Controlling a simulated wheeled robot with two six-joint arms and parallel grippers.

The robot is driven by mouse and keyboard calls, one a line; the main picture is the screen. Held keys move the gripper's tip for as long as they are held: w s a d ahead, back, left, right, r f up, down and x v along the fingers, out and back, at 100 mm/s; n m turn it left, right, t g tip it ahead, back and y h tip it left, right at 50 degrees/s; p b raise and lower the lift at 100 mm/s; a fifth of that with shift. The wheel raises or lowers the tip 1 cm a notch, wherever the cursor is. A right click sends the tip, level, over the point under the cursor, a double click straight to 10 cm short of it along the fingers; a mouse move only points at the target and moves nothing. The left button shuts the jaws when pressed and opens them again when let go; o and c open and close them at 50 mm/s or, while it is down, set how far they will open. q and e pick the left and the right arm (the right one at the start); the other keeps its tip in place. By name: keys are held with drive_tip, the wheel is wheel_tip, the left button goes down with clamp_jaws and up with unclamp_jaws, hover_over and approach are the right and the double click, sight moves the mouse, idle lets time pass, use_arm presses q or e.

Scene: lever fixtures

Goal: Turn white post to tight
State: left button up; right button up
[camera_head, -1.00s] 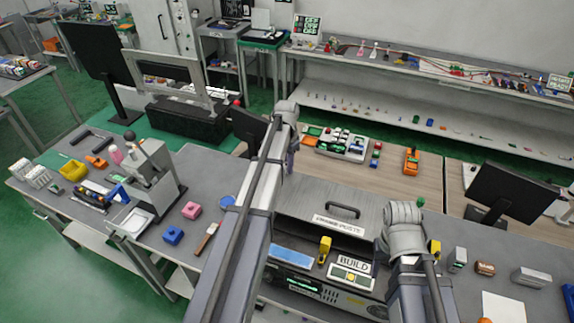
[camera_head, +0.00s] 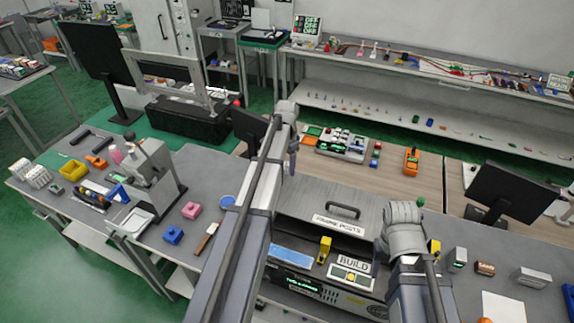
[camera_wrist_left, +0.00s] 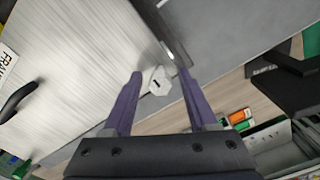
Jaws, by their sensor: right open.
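The white post (camera_wrist_left: 156,81) shows in the left wrist view as a small pale faceted knob with a dark mark on its face. It stands between the two purple fingers of my left gripper (camera_wrist_left: 160,73), with a small gap on each side. The fingers are apart and I see no firm contact. In the head view my left gripper (camera_head: 292,160) points down beyond the left end of the grey panel (camera_head: 300,203); the post cannot be made out there. My right arm's bent joint shows at the panel's right side, but its gripper is hidden.
A black handle (camera_head: 343,210) and a white label (camera_head: 338,226) are on the panel. A multi-coloured tray (camera_head: 342,146) stands behind it, with an orange device (camera_head: 411,160) to its right. A dark monitor (camera_head: 505,193) stands at the right.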

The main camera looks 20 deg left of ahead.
use_arm(q)
wheel_tip(320, 180, up, 8)
drive_tip(key=p, duration=0.8)
drive_tip(key=shift+f, duration=0.1)
idle(0.4)
